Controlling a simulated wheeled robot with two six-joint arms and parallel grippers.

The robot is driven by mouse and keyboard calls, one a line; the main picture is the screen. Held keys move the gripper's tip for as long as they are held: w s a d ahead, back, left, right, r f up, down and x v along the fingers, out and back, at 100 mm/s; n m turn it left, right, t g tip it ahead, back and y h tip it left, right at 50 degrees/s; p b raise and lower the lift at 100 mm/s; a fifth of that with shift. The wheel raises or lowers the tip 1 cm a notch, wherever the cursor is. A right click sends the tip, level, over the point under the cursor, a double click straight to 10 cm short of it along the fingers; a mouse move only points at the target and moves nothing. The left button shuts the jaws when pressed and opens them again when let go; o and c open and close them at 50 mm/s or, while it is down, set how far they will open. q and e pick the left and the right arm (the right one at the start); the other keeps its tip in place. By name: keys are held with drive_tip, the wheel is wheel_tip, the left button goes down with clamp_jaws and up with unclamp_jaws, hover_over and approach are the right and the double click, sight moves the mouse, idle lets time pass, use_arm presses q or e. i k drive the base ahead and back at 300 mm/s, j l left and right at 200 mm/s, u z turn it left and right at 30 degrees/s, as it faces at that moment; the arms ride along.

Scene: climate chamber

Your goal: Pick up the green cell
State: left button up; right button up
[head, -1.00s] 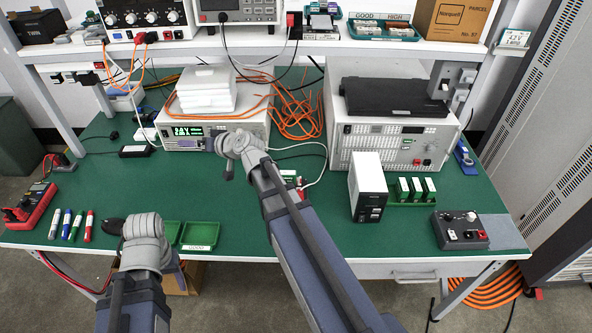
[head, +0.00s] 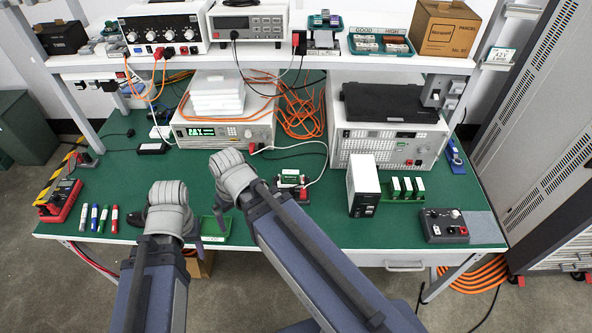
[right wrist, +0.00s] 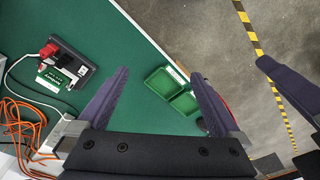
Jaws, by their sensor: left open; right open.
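A small green-and-white cell (head: 290,177) sits in a dark holder with a red plug, on the green bench right of my right gripper. In the right wrist view the cell (right wrist: 55,78) lies in the black holder (right wrist: 72,62) at left, outside my fingers. Several similar cells (head: 407,187) stand in a green rack further right. My right gripper (head: 222,198) is over the front of the bench; its fingers (right wrist: 160,100) are open and empty above the green trays. My left gripper (head: 172,208) is beside it at left; its fingertips are mostly hidden in the head view.
Two small green trays (right wrist: 158,84) lie at the bench's front edge, partly hidden in the head view. Several markers (head: 103,218) and a red meter (head: 61,200) lie at left. A white box (head: 363,182) stands right of the cell. Orange cables (head: 305,115) tangle behind it.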

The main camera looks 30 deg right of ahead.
sight(289, 176)
drive_tip(key=i+j+z, duration=0.2)
drive_tip(key=z, duration=0.15)
drive_tip(key=i+j+z, duration=0.15)
drive_tip(key=j+z, duration=0.2)
drive_tip(key=i+j+z, duration=0.1)
drive_tip(key=j+z, duration=0.2)
drive_tip(key=j, duration=0.15)
